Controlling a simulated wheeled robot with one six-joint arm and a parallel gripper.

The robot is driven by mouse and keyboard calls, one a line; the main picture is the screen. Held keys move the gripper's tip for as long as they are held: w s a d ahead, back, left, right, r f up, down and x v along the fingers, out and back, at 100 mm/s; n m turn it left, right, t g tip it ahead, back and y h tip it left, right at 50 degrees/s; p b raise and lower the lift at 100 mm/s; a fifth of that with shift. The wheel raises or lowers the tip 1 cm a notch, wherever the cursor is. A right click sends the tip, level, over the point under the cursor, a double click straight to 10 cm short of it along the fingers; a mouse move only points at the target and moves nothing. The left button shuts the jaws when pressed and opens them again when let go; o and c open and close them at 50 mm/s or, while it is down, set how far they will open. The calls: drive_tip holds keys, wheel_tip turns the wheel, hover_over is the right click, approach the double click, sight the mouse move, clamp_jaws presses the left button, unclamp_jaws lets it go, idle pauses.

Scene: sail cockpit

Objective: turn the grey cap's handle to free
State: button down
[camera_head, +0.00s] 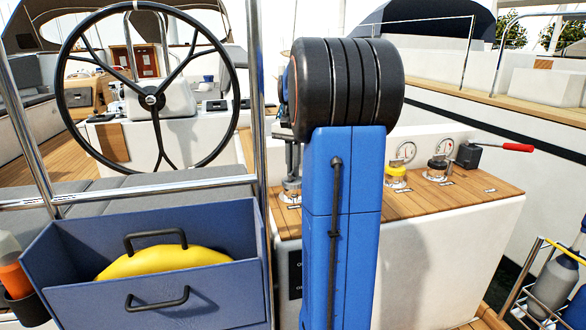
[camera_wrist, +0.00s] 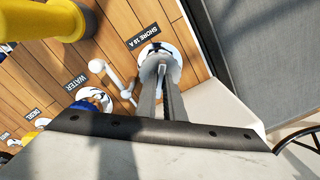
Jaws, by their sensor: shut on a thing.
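The grey cap (camera_wrist: 159,50) sits in a pale round fitting in the wooden deck, beside the label "SHORE 16 A", in the wrist view. My gripper (camera_wrist: 162,76) reaches down to it, its two grey fingers close together and shut on the cap's handle. The fingers hide most of the handle, so its angle cannot be read. In the head view my gripper (camera_head: 291,178) shows just left of my blue arm, its tips low over the wooden top; the grey cap cannot be made out clearly there.
A blue cap (camera_wrist: 90,102) is beside the "WATER" label, with a white lever-like piece (camera_wrist: 113,78) nearby. A yellow cap (camera_head: 397,178), a black cap (camera_head: 438,168) and a red-handled lever (camera_head: 515,147) lie farther right. The steering wheel (camera_head: 150,98) and a steel post (camera_head: 257,100) stand left.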

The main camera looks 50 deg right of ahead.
drive_tip(key=n, duration=0.3)
drive_tip(key=shift+n, duration=2.2)
drive_tip(key=c, duration=1.8)
unclamp_jaws()
drive_tip(key=shift+c, duration=0.2)
wheel_tip(320, 180, up, 17)
drive_tip(key=shift+r, duration=0.2)
